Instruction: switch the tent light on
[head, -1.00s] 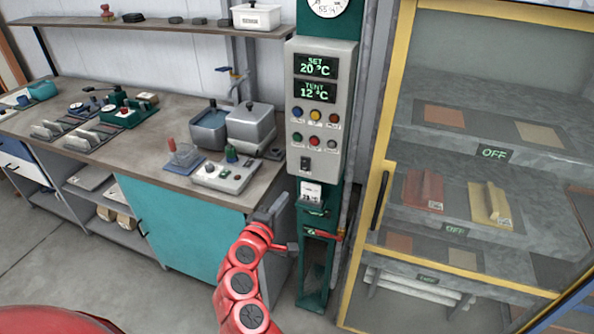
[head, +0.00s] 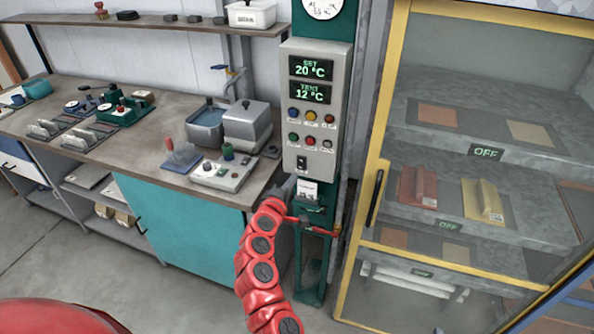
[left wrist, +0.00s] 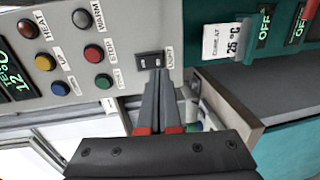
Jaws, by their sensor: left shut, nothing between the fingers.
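The light switch (head: 301,163) is a small black rocker low on the grey control panel (head: 290,95). In the left wrist view the switch (left wrist: 149,60) has a label reading LIGHT beside it. My left gripper (left wrist: 159,74) is shut and empty, its fingertips right by the switch's lower edge in that view. I cannot tell whether they touch it. In the head view the left gripper (head: 288,187) is partly hidden by its red arm, just below the panel. The tent (head: 384,165) is a yellow-framed glass cabinet on the right. My right gripper is not in view.
Coloured buttons (left wrist: 92,53) sit close to the switch on the same panel. A printed card (head: 309,190) is below it. The workbench (head: 160,150) with a grey controller box (head: 222,175) stands left of the panel. Tent shelf displays read OFF (head: 486,152).

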